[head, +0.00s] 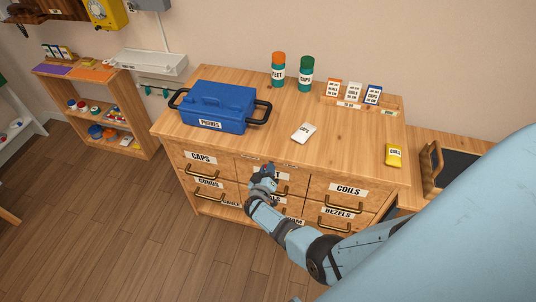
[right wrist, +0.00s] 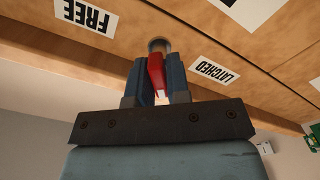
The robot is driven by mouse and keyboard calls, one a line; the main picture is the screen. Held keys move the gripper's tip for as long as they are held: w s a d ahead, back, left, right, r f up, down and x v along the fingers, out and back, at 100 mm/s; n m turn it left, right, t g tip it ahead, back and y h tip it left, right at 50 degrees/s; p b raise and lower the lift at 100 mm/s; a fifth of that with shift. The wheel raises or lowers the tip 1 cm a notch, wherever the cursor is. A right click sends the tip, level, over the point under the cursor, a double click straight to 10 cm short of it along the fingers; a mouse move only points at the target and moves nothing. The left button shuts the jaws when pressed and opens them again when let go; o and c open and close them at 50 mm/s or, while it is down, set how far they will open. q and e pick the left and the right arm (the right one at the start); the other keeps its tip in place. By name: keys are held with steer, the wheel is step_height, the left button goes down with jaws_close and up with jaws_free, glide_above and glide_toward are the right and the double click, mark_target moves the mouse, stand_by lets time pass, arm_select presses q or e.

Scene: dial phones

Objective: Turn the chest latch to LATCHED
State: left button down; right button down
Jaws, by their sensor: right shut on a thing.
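The chest latch is a red lever (right wrist: 156,70) on a round metal pivot (right wrist: 157,45), seen in the right wrist view. My right gripper (right wrist: 160,78) is shut on the lever, one finger on each side of it. A FREE label (right wrist: 90,15) is left of the pivot and a LATCHED label (right wrist: 215,69) is right of it. The lever points from the pivot toward the gripper, between the two labels. In the head view my right gripper (head: 268,171) is at the upper middle of the wooden chest's front (head: 222,166) and hides the latch. My left gripper is not in view.
Drawers with handles, labelled CAPS (head: 201,158) and COILS (head: 348,189), flank the gripper. On the chest top are a blue toolbox (head: 222,105), a white card (head: 304,132), two bottles and a yellow box (head: 394,155). My right arm covers the lower right.

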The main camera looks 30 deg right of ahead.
steer(key=shift+n, duration=0.6)
steer(key=shift+r, duration=0.1)
steer(key=c, duration=1.4)
jaws_free()
steer(key=shift+c, duration=0.2)
